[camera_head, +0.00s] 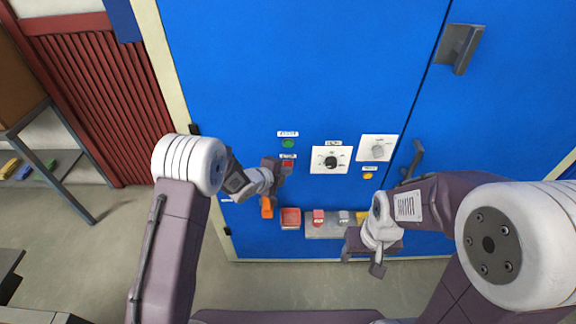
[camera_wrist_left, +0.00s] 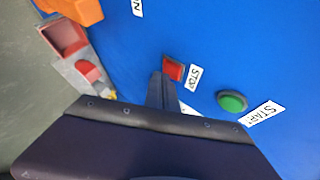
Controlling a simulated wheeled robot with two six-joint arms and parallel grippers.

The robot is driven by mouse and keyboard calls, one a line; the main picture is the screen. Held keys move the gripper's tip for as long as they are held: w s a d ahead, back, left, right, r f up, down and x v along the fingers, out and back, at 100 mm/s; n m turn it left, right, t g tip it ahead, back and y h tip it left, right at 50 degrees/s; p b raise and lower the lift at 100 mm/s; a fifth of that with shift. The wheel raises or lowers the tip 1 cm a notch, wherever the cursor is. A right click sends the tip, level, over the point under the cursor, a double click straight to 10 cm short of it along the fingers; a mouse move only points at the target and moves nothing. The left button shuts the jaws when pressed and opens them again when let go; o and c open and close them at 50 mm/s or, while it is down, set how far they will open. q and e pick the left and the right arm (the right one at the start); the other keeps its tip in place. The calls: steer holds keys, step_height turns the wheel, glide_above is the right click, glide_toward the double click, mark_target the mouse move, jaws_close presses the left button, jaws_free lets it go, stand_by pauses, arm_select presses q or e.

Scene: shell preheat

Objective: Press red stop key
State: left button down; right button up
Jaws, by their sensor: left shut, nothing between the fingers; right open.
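The red stop key (camera_head: 287,163) is on the blue cabinet front, below the green start key (camera_head: 288,143). In the left wrist view the red stop key (camera_wrist_left: 173,70) sits beside its STOP label (camera_wrist_left: 194,77), and the green start key (camera_wrist_left: 232,101) is to its right. My left gripper (camera_head: 281,170) is shut and empty, with its tip (camera_wrist_left: 161,86) right at the lower left edge of the red key. I cannot tell whether it touches the key. My right gripper (camera_head: 363,257) is open and empty, low in front of the cabinet's lower part.
A black dial (camera_head: 331,161) and a grey dial (camera_head: 377,149) are right of the keys, with a yellow button (camera_head: 368,176) below. An orange object (camera_head: 267,207), a red tray (camera_head: 290,217) and a grey ledge (camera_head: 322,232) with small blocks are lower down. A door handle (camera_head: 458,48) protrudes upper right.

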arm_select(q)
steer(key=shift+w, duration=0.45)
stand_by(0.5)
steer(key=shift+s, duration=0.1)
steer(key=shift+s+b, duration=0.45)
steer(key=shift+s, duration=0.3)
steer(key=s+b, duration=0.2)
steer(key=s, duration=0.3)
steer(key=shift+b, duration=0.3)
steer(key=shift+a, duration=0.1)
stand_by(0.5)
